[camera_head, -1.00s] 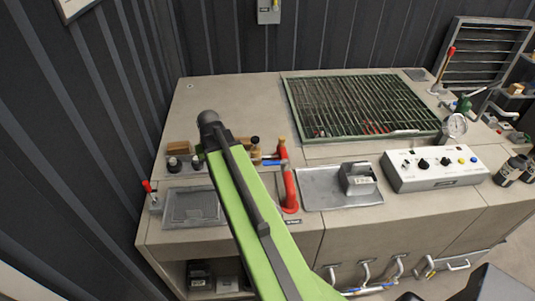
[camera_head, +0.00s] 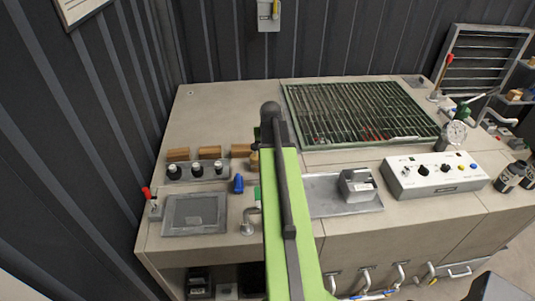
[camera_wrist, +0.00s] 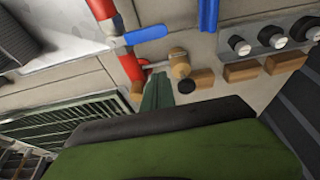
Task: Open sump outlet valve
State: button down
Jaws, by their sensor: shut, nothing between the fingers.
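No label marks the sump outlet valve legibly, so I cannot tell which handle it is. The wrist view shows a blue lever (camera_wrist: 140,36) beside a red pipe (camera_wrist: 128,62). Another blue part (camera_wrist: 208,14) stands near it, and a blue handle shows in the head view (camera_head: 238,183). A brass-coloured knob (camera_wrist: 179,64) is just beyond my gripper (camera_wrist: 157,90), which is shut and empty; contact is not clear. In the head view my arm covers the red pipe and the gripper.
Black knobs (camera_head: 196,170) and wooden blocks (camera_head: 210,152) line the left of the bench. A grey tray (camera_head: 325,207) and a white control box (camera_head: 434,174) lie right of my arm. A green-framed grate (camera_head: 360,110) is behind. Several pipe handles (camera_head: 399,270) stick out below the front.

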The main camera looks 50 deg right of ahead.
jog(key=b+x, duration=0.7)
jog(key=x, duration=0.2)
jog(key=s+a, duration=0.1)
jog(key=s+a+r+p, duration=0.1)
jog(key=s, duration=0.1)
jog(key=shift+s+a+r, duration=0.15)
jog(key=shift+s+a, duration=0.1)
jog(key=shift+a, duration=0.15)
